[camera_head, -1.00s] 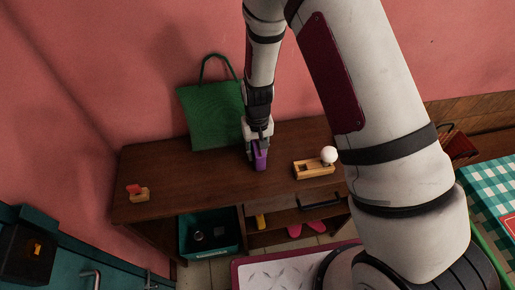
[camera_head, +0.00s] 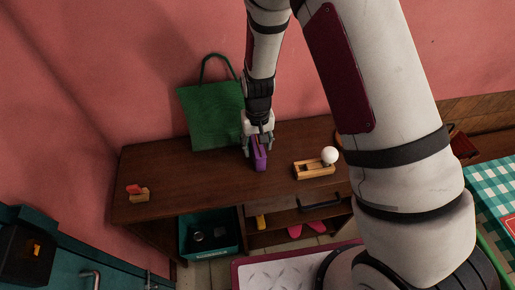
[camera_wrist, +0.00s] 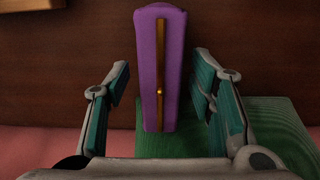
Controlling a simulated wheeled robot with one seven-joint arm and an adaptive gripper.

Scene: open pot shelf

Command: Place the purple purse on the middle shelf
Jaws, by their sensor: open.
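The purple purse (camera_head: 260,158) stands upright on the brown top of the shelf unit (camera_head: 190,186). In the wrist view the purse (camera_wrist: 150,75) shows its narrow top with a gold clasp line. My gripper (camera_head: 257,142) is just above and around the purse in the head view. In the wrist view my gripper (camera_wrist: 160,100) is open, one finger on each side of the purse, with gaps between both fingers and it. The lower shelves (camera_head: 290,220) are partly visible under the top; their inner parts are hidden.
A green bag (camera_head: 212,118) leans at the back of the top, close to my gripper. A wooden block with a white ball (camera_head: 329,155) stands to the right, a small red and wooden item (camera_head: 138,192) at far left. A teal crate (camera_head: 210,248) and pink slippers (camera_head: 306,228) are below.

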